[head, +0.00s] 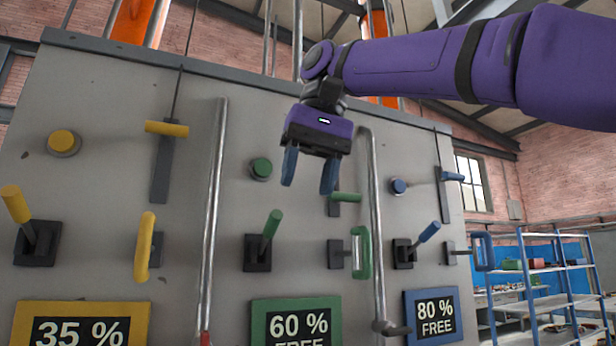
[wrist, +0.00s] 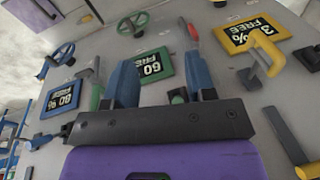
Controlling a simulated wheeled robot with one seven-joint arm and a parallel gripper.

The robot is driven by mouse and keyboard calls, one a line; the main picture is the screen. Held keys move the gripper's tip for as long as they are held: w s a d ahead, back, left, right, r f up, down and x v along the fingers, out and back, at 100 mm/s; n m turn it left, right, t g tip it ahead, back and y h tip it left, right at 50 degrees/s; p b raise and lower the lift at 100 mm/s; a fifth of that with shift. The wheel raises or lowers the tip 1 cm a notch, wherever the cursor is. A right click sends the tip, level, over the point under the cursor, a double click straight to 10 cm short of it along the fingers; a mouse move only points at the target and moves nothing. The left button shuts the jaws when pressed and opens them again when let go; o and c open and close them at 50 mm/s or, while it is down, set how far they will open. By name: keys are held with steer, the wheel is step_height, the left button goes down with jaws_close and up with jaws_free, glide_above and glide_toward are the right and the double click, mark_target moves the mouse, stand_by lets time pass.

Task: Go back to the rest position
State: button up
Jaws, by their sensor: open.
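My gripper (head: 309,172) is purple with two blue fingers. It hangs in front of the upper middle of the grey panel (head: 100,110), with its fingers apart and nothing between them. In the head view it is beside the green button (head: 260,168) and close to the green slider handle (head: 346,197), which it partly overlaps. I cannot tell whether it touches the slider. In the wrist view the fingers (wrist: 162,85) point towards the green 60 % sign (wrist: 152,68). My purple arm reaches in from the upper right.
The panel has yellow, green and blue columns of buttons, sliders, levers and handles. A yellow lever (head: 16,204), green lever (head: 271,231) and blue lever (head: 428,232) stick out. Metal pipes (head: 215,200) run down between columns. A blue shelf (head: 550,280) stands at the right.

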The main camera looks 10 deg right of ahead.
steer(key=s+d+f+t, duration=0.1)
steer(key=s+d+f, duration=0.3)
steer(key=d+f, duration=0.4)
steer(key=s+d+f+m+t+h, duration=0.1)
steer(key=s+d+f, duration=0.3)
steer(key=d+f, duration=0.4)
steer(key=s+d+f+m+t+h, duration=0.1)
steer(key=s+d+f, duration=0.4)
steer(key=f, duration=1.4)
steer(key=d+t, duration=0.1)
steer(key=d, duration=0.2)
steer(key=shift+f, duration=0.25)
